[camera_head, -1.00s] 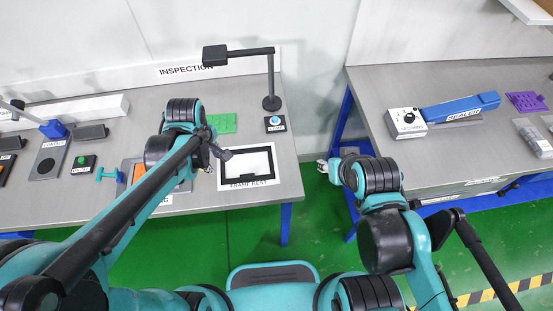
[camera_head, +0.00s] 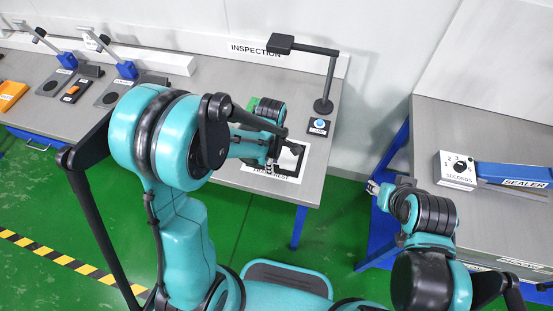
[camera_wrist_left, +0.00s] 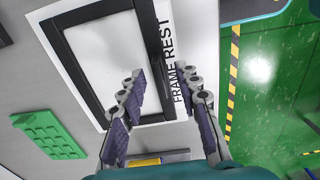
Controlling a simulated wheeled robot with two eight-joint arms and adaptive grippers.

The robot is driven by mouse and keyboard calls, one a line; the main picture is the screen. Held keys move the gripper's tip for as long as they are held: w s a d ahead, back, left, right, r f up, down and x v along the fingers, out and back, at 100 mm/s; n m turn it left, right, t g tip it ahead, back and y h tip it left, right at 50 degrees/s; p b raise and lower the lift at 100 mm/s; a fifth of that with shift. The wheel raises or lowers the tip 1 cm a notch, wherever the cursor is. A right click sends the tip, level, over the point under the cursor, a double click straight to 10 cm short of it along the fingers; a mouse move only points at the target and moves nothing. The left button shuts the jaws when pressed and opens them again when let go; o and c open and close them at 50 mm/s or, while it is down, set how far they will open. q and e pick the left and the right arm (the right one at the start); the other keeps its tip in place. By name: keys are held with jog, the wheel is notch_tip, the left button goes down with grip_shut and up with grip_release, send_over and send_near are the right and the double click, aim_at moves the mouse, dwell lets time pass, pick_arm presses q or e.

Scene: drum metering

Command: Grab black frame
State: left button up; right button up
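The black frame (camera_wrist_left: 151,45) lies flat on the white sheet marked FRAME REST (camera_wrist_left: 178,62) in the left wrist view. My left gripper (camera_wrist_left: 161,82) is open, its two purple-padded fingers apart. One long bar of the frame runs between the fingertips in the picture; I cannot tell how far above it they are. In the head view my left arm covers much of the black frame (camera_head: 299,160), and the fingers are hard to make out. My right gripper (camera_head: 373,187) is by the right table's near edge, too small to tell its opening.
A green slotted block (camera_wrist_left: 47,134) lies beside the sheet. A black lamp stand (camera_head: 324,105) and a blue-button box (camera_head: 318,126) stand behind the frame. The sealer (camera_head: 512,175) is on the right table. A gap of green floor separates the tables.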

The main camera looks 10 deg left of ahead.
pick_arm(q)
jog(key=shift+a+f, duration=0.1)
jog(key=shift+f, duration=0.3)
grip_shut()
jog(key=shift+r, duration=0.1)
